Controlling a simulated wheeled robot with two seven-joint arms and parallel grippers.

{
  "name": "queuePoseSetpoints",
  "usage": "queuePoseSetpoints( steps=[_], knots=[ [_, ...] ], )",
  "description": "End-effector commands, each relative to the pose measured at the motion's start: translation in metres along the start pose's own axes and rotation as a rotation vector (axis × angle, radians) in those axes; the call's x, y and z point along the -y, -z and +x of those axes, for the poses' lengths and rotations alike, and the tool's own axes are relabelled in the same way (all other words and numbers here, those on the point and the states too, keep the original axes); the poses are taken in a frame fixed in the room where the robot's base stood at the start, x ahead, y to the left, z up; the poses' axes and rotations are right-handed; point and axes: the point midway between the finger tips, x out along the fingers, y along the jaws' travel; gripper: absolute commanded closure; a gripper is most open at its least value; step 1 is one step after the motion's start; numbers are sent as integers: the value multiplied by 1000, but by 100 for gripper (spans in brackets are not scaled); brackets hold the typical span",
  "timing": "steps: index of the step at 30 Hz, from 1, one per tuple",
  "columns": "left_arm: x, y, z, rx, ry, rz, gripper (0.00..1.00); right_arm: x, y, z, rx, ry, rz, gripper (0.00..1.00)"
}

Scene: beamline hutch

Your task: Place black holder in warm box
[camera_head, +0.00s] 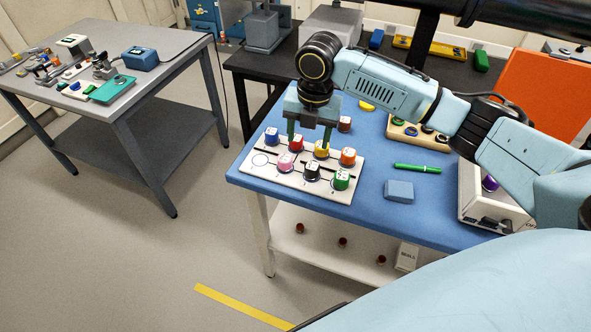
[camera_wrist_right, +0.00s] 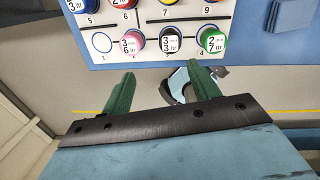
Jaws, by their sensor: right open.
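The black holder (camera_head: 312,171) stands in the front row of a white numbered board (camera_head: 257,172) on the blue table, between a pink holder (camera_head: 285,162) and a green holder (camera_head: 341,179). In the right wrist view the black holder (camera_wrist_right: 171,42) has a white label on top. My right gripper (camera_head: 308,138) is open and empty over the board. In the right wrist view its green fingertips (camera_wrist_right: 162,76) point at the front row, with the black holder beyond them. I cannot tell which thing is the warm box. My left gripper is not in view.
Blue, red, yellow and orange holders fill the back row; the board's front left circle (camera_head: 261,160) is empty. A blue block (camera_head: 399,191), a green pen (camera_head: 417,168) and a white box (camera_head: 484,207) with something purple lie to the right. A rack (camera_head: 400,130) stands behind.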

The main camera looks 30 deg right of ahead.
Motion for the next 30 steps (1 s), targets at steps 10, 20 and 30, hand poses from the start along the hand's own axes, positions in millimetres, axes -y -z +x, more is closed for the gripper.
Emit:
queuePoseSetpoints(
  steps=[10,20,30],
  knots=[
    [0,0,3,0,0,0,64,20,-9,8,-35,74,-112,39],
    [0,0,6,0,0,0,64,22,-8,60,-31,70,-112,39],
    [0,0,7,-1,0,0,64,27,-6,97,-32,70,-111,39]
  ],
)
